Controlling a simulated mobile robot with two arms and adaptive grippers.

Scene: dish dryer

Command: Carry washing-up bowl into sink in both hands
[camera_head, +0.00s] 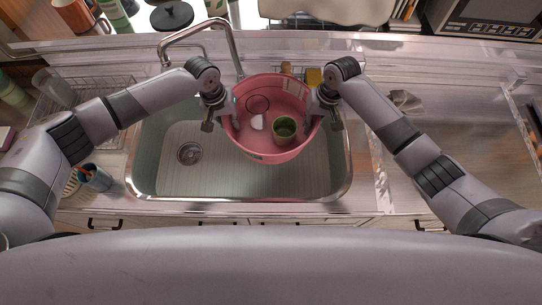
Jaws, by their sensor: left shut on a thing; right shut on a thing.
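A tall curved faucet (233,45) stands behind the sink, close to the bowl's back left. A wire dish rack (100,92) is on the left. A cup with utensils (95,178) stands at the sink's front left. A crumpled cloth (405,100) lies on the right counter.

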